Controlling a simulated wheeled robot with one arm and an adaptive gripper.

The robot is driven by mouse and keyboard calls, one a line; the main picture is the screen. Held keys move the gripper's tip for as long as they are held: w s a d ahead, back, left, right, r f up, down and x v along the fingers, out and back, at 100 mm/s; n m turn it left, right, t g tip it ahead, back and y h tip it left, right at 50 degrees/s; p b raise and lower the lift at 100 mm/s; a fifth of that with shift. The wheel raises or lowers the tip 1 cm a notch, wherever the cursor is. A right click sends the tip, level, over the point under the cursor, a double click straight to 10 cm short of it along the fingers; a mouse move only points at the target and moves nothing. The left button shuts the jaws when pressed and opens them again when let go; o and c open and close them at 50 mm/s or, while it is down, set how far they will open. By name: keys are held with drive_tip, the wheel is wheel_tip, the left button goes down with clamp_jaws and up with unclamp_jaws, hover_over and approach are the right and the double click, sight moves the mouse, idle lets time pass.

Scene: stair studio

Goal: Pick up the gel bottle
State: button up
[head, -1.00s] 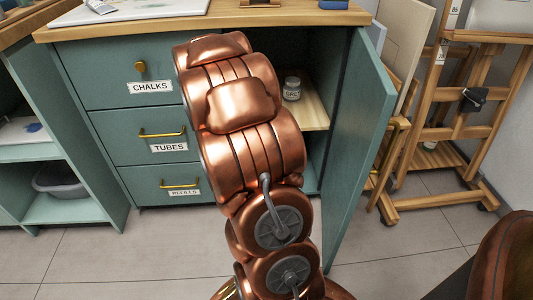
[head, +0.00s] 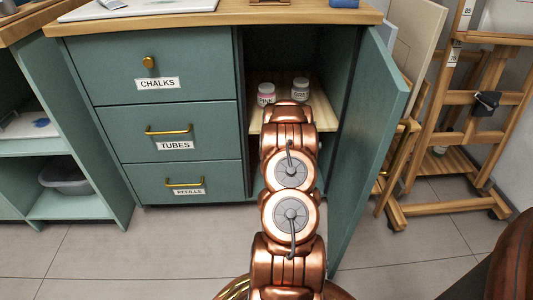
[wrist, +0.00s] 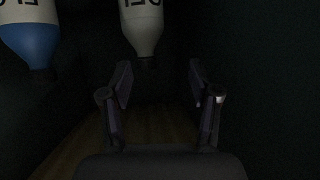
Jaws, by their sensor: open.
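In the dark wrist view, a pale grey-cream bottle (wrist: 142,25) shows at the top middle, neck and dark cap pointing down in the picture. Its dark lettering is cut by the top edge; it looks like GEL, but I cannot read it surely. My gripper (wrist: 159,70) is open and empty, its fingers pointing toward this bottle. The cap lies near the gap between the fingertips in the picture; I see no contact. A second bottle (wrist: 30,40), white and blue with a dark cap, is at the left.
The open teal cabinet door (head: 365,150) stands right of my arm. A wooden shelf (head: 325,115) in the cabinet holds two small jars (head: 266,93) (head: 300,92). Drawers (head: 170,130) border the opening on the left. An easel (head: 460,120) stands at the right.

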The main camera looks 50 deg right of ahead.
drive_tip(key=shift+w+d+f+n+t+h+b, duration=0.15)
drive_tip(key=shift+w+d+t+h+b, duration=0.5)
drive_tip(key=shift+d, duration=0.75)
drive_tip(key=shift+w+d+n+t+h+b, duration=0.2)
drive_tip(key=shift+w+d+t+h+b, duration=0.15)
drive_tip(key=shift+w+d+t+b, duration=0.7)
drive_tip(key=shift+w+d+f+n+t+h+b, duration=0.15)
drive_tip(key=shift+w+d+t+h+b, duration=0.4)
drive_tip(key=shift+w+d, duration=0.8)
drive_tip(key=shift+s+d+r, duration=0.1)
drive_tip(key=shift+s+d, duration=0.25)
clamp_jaws()
